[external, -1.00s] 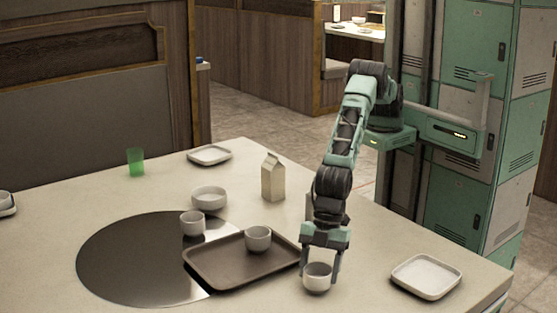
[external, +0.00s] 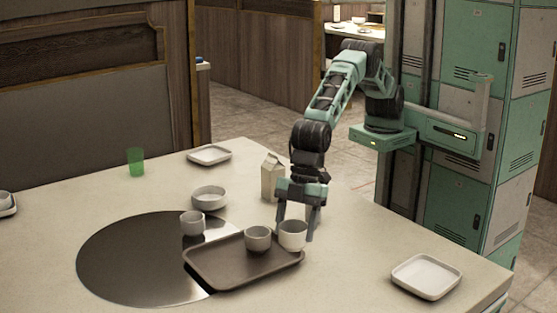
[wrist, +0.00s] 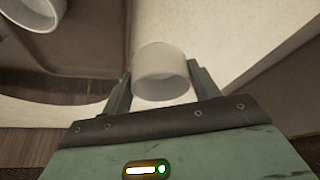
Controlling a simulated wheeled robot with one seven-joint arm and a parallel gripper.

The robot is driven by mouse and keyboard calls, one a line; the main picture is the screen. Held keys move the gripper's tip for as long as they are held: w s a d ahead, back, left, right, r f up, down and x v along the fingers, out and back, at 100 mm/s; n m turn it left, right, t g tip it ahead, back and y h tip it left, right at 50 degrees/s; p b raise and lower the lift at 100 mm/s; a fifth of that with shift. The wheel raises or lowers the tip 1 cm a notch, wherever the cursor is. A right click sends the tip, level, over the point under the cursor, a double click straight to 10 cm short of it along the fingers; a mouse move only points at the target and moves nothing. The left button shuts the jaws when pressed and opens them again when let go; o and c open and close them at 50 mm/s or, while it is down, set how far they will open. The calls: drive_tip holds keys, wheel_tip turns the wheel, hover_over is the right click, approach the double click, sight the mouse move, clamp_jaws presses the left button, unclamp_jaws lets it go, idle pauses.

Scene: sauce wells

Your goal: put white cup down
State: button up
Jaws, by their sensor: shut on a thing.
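The white cup (external: 292,236) is held upright between the fingers of my gripper (external: 297,228), over or just above the right end of the brown tray (external: 215,283). I cannot tell whether it touches the tray. In the wrist view the cup (wrist: 161,74) sits between the two fingers of my gripper (wrist: 157,92). Another white cup (external: 257,239) stands on the tray just left of the held one. It shows at the top left of the wrist view (wrist: 40,12). A third white cup (external: 192,223) stands behind the tray, on the dark round plate (external: 125,262).
A white bowl (external: 209,198) and a milk carton (external: 271,178) stand behind the tray, the carton close to my gripper. A green glass (external: 136,161) and a square white dish (external: 209,155) are farther back. Another square dish (external: 426,277) lies at right. Table between tray and that dish is clear.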

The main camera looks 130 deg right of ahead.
drive_tip(key=w+d+m, duration=0.2)
drive_tip(key=w+d, duration=0.3)
drive_tip(key=d, duration=0.7)
approach(245, 267)
drive_tip(key=shift+w+a+r+h+p, duration=0.35)
drive_tip(key=shift+w+a+p, duration=0.15)
drive_tip(key=shift+w, duration=0.25)
drive_tip(key=shift+f, duration=2.15)
drive_tip(key=shift+f, duration=0.15)
drive_tip(key=o, duration=1.1)
